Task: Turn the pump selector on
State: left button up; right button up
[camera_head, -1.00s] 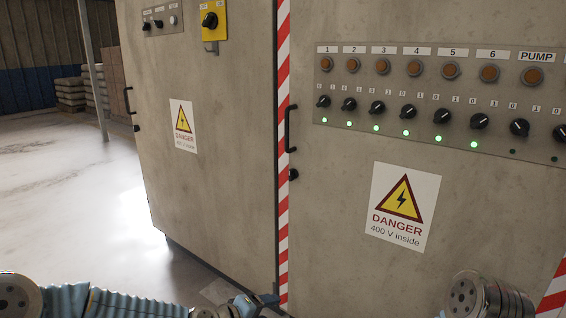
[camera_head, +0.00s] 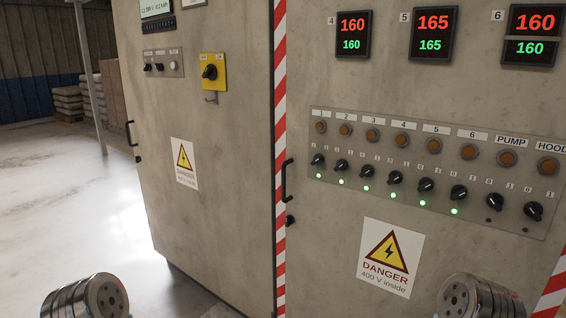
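The pump selector (camera_head: 495,201) is a black rotary knob, second from the right in a row on the cabinet's control panel (camera_head: 330,190). It sits below the PUMP label (camera_head: 511,141) and an amber lamp (camera_head: 507,158). The small indicator (camera_head: 488,220) under it is dark. The exact angle of its pointer is too small to tell. Neither gripper shows in the head view. Only round metal parts of my arms show at the lower left and lower right edges, apart from the panel.
The HOOD selector (camera_head: 533,210) is just right, its indicator dark. Selectors 1 to 6 are on the left, with green lights lit. A danger sign (camera_head: 392,258) is below, red-green displays (camera_head: 433,33) above. A black door handle (camera_head: 288,180) protrudes left of the panel. Open floor lies left.

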aim_at(495, 200)
jog(key=k+l+z, duration=0.1)
jog(key=z, duration=1.1)
